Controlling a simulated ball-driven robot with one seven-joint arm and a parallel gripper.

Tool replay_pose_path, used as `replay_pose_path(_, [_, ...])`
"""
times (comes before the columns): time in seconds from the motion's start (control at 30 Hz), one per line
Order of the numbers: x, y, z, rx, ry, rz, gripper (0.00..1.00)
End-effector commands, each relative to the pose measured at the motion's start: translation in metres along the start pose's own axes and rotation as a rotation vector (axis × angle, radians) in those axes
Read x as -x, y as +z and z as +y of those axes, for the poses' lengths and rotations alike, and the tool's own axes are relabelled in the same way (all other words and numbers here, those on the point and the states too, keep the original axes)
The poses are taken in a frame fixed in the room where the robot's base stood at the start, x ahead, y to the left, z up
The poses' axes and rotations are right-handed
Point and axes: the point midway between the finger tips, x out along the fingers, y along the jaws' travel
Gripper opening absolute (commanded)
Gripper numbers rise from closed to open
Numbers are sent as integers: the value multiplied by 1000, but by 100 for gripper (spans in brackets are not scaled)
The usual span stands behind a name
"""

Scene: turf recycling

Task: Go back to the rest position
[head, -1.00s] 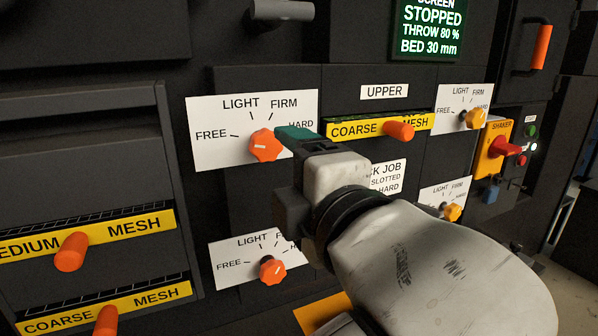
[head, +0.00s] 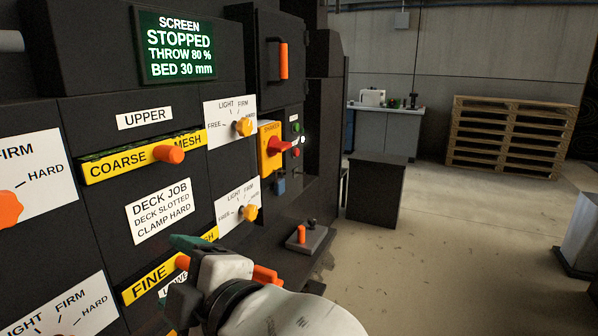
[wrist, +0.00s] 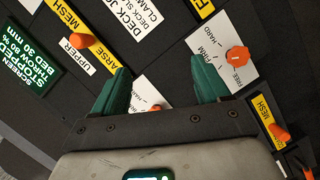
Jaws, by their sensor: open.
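My gripper (head: 188,244) is in front of the machine's panel, low in the head view, with part of it hidden by my own arm. In the wrist view my gripper (wrist: 165,88) shows two green fingers spread apart with nothing between them. Beyond the fingers are the deck job card (wrist: 138,18) and an orange clamp knob (wrist: 237,56) on its white dial plate. The deck job card (head: 160,210) also shows in the head view, above the yellow fine mesh strip (head: 150,280), which my gripper partly covers.
The screen (head: 177,47) reads stopped, throw 80 %, bed 30 mm. A red shaker switch (head: 280,146) and yellow knobs (head: 243,127) stick out from the panel. A dark box (head: 375,190), a bench (head: 385,110) and stacked pallets (head: 512,135) stand beyond. Open floor lies at right.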

Motion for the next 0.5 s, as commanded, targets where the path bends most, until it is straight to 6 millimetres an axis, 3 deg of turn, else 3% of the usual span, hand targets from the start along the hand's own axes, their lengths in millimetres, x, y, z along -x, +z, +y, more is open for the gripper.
replay_pose_path(0.03, [9,32,-14,-102,-24,-69,75])
replay_pose_path(0.2, [50,128,-70,-435,-81,-303,75])
replay_pose_path(0.37, [107,199,-133,-728,-111,-534,75])
replay_pose_path(0.5, [169,244,-194,-971,-121,-747,75])
